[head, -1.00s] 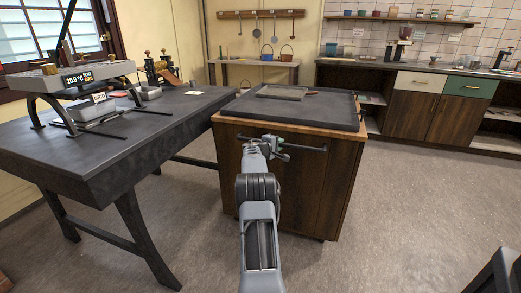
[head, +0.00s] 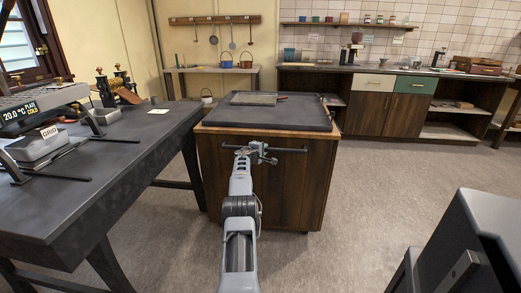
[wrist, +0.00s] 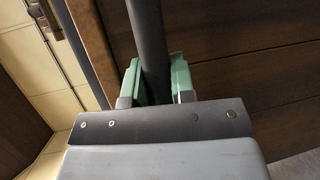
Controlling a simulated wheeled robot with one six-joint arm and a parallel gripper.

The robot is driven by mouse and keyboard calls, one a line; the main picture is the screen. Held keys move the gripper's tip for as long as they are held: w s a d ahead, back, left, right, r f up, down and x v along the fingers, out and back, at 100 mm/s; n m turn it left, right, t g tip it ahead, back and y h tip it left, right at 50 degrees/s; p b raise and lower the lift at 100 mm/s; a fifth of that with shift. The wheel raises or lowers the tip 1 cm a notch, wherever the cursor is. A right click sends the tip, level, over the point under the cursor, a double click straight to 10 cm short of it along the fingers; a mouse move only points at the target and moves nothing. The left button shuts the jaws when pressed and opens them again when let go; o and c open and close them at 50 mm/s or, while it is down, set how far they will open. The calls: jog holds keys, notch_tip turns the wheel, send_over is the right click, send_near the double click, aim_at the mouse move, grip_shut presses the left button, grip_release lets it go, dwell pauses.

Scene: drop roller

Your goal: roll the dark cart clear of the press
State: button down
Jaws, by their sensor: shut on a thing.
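The dark cart (head: 285,190) has brown wooden sides and a black rimmed top, and stands upright on the floor ahead of me. A thin dark handle bar (head: 291,149) runs across its near side. My gripper (head: 256,153) is at the left part of this bar. In the wrist view, the green-padded fingers of my gripper (wrist: 158,80) are shut around the dark bar (wrist: 146,28). The press (head: 38,105), with a display reading 20.0 °C, plate cold, stands on the dark table at the left, partly cut off by the picture edge.
The dark table (head: 130,150) stands left of the cart, its right end close to the cart's left side in the picture. A dark grey boxy object (head: 480,240) fills the lower right. Cabinets (head: 385,112) line the back wall. Open floor (head: 400,180) lies right of the cart.

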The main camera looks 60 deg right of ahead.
jog(key=shift+w+r, duration=0.15)
jog(key=c, duration=1.3)
grip_release()
jog(key=o, duration=0.3)
jog(key=shift+a+b, duration=0.65)
jog(key=shift+a, duration=0.05)
jog(key=a, duration=0.4)
jog(key=a+r+b, duration=0.1)
jog(key=a, duration=0.3)
jog(key=a+r, duration=0.1)
jog(key=a, duration=0.3)
jog(key=shift+w+r, duration=0.15)
jog(key=shift+w, duration=0.25)
jog(key=shift+a, duration=0.15)
